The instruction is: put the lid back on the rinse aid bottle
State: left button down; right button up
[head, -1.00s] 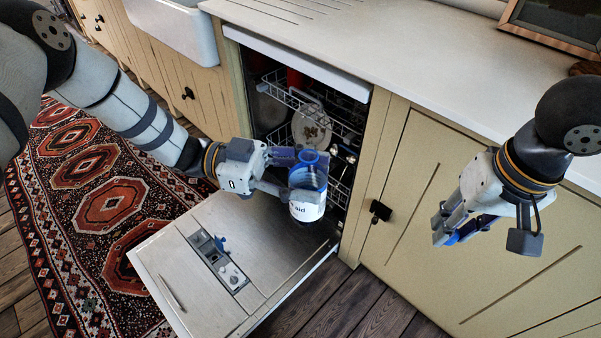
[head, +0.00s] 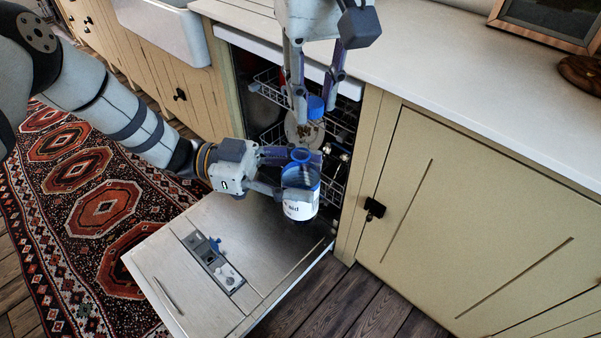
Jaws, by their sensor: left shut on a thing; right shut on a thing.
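The rinse aid bottle (head: 300,208) is blue with a white label and a blue ring-shaped neck at its top. My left gripper (head: 284,176) is shut on it and holds it upright above the open dishwasher door. My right gripper (head: 313,104) comes down from the top of the view and is shut on the blue lid (head: 316,108). The lid is above the bottle's mouth and slightly to its right, apart from it.
The dishwasher door (head: 169,275) is folded down, with an open dispenser (head: 212,262) in it. Dishwasher racks (head: 272,134) with dishes are behind the bottle. The countertop (head: 440,70) is above, and a cabinet door with a dark knob (head: 374,208) stands right.

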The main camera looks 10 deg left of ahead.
aim_at(301, 183)
jog(key=shift+s+a+r, duration=0.2)
jog(key=shift+a, duration=0.15)
jog(key=shift+s+a+r, duration=0.15)
jog(key=shift+a, duration=0.2)
jog(key=shift+f, duration=0.1)
jog(key=shift+f, duration=1.9)
jog(key=shift+f, duration=0.9)
jog(key=shift+f, duration=0.6)
